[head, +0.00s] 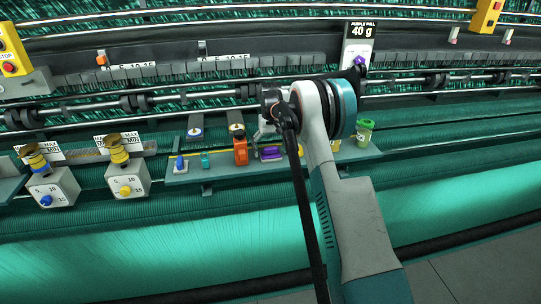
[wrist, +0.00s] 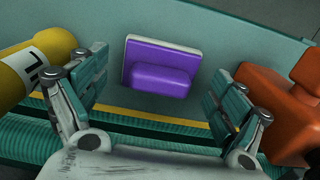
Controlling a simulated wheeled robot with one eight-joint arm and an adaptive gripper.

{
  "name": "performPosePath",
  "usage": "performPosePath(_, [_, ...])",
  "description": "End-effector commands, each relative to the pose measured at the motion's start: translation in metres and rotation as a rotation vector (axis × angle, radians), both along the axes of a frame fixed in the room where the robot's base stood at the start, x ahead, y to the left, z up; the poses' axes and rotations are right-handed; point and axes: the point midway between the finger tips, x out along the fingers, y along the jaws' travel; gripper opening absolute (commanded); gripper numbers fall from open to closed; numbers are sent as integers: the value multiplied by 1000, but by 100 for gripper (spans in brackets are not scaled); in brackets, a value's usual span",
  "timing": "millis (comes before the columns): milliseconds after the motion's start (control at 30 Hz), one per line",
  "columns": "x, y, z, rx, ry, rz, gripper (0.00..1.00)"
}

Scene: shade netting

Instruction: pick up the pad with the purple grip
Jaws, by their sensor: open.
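The pad with the purple grip (head: 270,153) lies on a narrow teal shelf among small items. In the wrist view, the pad (wrist: 160,66) shows a white-edged plate with a raised purple block (wrist: 159,80). My gripper (wrist: 158,100) is open, with one teal-padded finger at the left and one at the right. The pad lies between and beyond the fingers, and neither finger appears to touch it. In the head view, my arm hides part of the shelf, and my gripper (head: 268,130) shows only partly, above the pad.
An orange bottle-like object (head: 240,149) stands left of the pad; an orange object (wrist: 280,95) is close by the right finger. A yellow cylinder (wrist: 35,68) is close by the left finger.

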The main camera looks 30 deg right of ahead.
Motion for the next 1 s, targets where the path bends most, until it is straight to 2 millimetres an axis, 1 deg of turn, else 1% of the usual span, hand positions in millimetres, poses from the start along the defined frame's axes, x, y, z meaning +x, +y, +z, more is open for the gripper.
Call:
performPosePath(100, [0, 0, 0, 0, 0, 0, 90])
performPosePath(167, [0, 0, 0, 0, 0, 0, 76])
performPosePath(200, [0, 0, 0, 0, 0, 0, 67])
performPosePath(267, [0, 0, 1, 0, 0, 0, 54])
performPosePath(300, [0, 0, 0, 0, 0, 0, 45])
performPosePath(400, [0, 0, 0, 0, 0, 0, 27])
performPosePath(433, [0, 0, 0, 0, 0, 0, 25])
performPosePath(533, [0, 0, -1, 0, 1, 0, 25])
performPosePath(567, [0, 0, -1, 0, 1, 0, 22])
performPosePath(800, [0, 0, -1, 0, 1, 0, 22])
performPosePath(933, [0, 0, 5, 0, 1, 0, 22])
performPosePath(1000, [0, 0, 11, 0, 1, 0, 21])
